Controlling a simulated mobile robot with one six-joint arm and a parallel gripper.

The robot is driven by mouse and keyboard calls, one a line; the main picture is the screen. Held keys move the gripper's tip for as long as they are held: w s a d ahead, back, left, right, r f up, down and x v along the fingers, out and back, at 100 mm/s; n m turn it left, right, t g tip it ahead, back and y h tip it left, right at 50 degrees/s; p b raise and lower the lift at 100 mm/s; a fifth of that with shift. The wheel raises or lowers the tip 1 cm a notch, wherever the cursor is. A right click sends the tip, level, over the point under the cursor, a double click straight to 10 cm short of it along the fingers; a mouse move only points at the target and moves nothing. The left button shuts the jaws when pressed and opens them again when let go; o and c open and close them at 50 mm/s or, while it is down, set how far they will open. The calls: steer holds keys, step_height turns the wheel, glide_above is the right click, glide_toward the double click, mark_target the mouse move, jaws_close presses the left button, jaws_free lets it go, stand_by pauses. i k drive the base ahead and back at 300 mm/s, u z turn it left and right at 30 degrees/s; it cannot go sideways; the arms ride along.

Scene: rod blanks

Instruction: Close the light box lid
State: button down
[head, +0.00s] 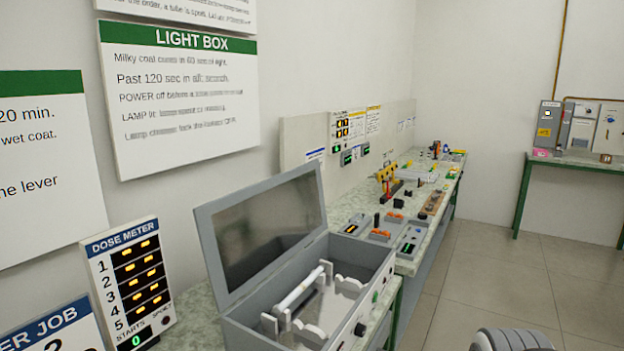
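The light box (372,284) is a grey open-topped case on the bench at the lower middle of the head view. Its lid (266,233), a grey frame around a dark pane, stands raised on the left side and leans back toward the wall. Inside the box, a white rod (299,288) lies across white notched supports (312,331). Knobs and a green button (375,296) sit on the box's right face.
A dose meter panel (131,283) stands left of the box. Beyond the box, the long bench (345,204) carries several small devices and a yellow mechanism (386,176). Another table with machines (577,160) stands at the far right. The tiled floor (487,270) between is clear.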

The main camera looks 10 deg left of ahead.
mark_target(247, 234)
steer(key=z, duration=1.4)
steer(key=i, duration=2)
steer(key=u, duration=1.95)
steer(key=k, duration=0.1)
steer(key=u, duration=1.65)
steer(key=i, duration=1.05)
steer(key=u, duration=0.05)
